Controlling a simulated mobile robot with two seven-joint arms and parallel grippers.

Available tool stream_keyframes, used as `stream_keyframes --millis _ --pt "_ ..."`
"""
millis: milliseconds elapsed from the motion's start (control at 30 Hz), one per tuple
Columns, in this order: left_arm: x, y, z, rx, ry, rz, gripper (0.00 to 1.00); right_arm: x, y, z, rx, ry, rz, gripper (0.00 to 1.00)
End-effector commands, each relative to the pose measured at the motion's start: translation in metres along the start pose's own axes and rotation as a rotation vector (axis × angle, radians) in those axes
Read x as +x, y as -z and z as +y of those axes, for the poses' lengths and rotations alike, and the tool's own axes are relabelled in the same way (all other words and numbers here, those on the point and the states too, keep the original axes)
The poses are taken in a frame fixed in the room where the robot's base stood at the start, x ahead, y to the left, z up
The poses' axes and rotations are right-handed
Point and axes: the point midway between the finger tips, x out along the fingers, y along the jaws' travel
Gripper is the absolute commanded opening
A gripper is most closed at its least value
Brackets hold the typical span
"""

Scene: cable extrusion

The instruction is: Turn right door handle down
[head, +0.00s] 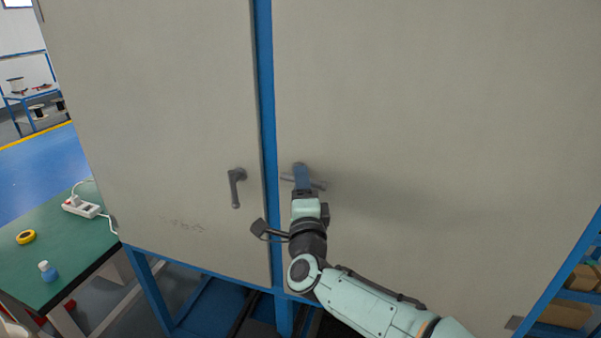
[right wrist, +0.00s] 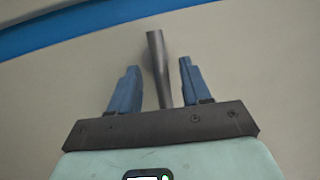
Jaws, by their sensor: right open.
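The right door handle (head: 318,184) is a grey lever on the right cabinet door (head: 430,120). It lies close to level in the head view, and my right gripper hides its middle part. My right gripper (head: 301,174) is open at the handle, with its blue fingers pointing at the door. In the right wrist view the grey handle (right wrist: 156,55) runs between the two spread fingers of the gripper (right wrist: 158,66), with a gap on each side. Its lower end is hidden behind the gripper's body. My left gripper is not in view.
The left door (head: 150,110) has its own grey handle (head: 236,188), pointing down. A blue post (head: 265,100) stands between the doors. A green table (head: 50,250) with a power strip (head: 80,206), yellow tape (head: 26,237) and a blue bottle (head: 47,271) is at the left.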

Motion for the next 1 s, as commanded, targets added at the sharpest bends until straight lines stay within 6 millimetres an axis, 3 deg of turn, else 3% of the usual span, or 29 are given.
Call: stream_keyframes --millis 167,467,633,1000 --pt "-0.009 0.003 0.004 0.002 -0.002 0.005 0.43 0.016 0.000 -0.001 -0.001 0.000 0.000 0.48" --pt "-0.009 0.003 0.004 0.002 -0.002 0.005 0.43 0.017 0.000 0.001 -0.002 -0.001 -0.001 0.48" --pt "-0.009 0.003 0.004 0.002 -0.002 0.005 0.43 0.017 0.000 0.001 -0.002 -0.001 -0.001 0.00" --pt "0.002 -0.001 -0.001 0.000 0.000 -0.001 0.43 0.016 0.000 0.005 0.027 0.011 0.006 0.00"
